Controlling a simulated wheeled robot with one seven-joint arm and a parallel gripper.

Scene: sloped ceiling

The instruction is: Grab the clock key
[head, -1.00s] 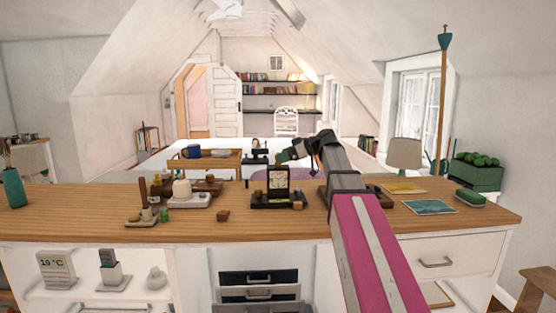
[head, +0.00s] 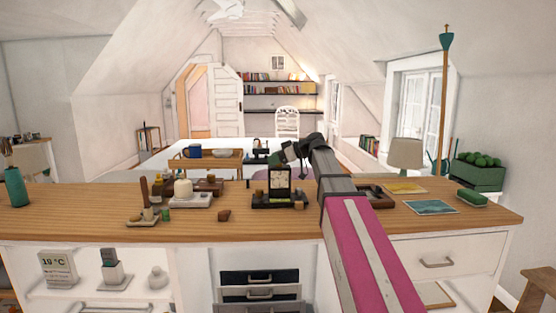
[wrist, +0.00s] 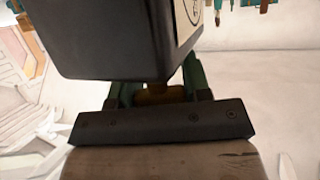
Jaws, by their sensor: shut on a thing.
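The dark clock (head: 279,180) with a pale face stands upright on a dark base on the wooden counter, in the middle of the head view. My gripper (head: 273,158) is just behind and above it, small in the head view, its tips partly hidden. In the wrist view the dark clock body (wrist: 105,40) fills the top, its pale face partly showing at the right. The green fingers of my gripper (wrist: 158,92) are shut on a small brass-brown piece, the clock key (wrist: 158,96), close under the clock body. Most of the key is hidden.
Small items flank the clock: a brown block (head: 224,215), a white stand (head: 189,200) and a dark tray (head: 374,197). Cards (head: 430,207) and a green brush (head: 471,198) lie at the right. The counter's front strip (head: 320,230) is mostly clear.

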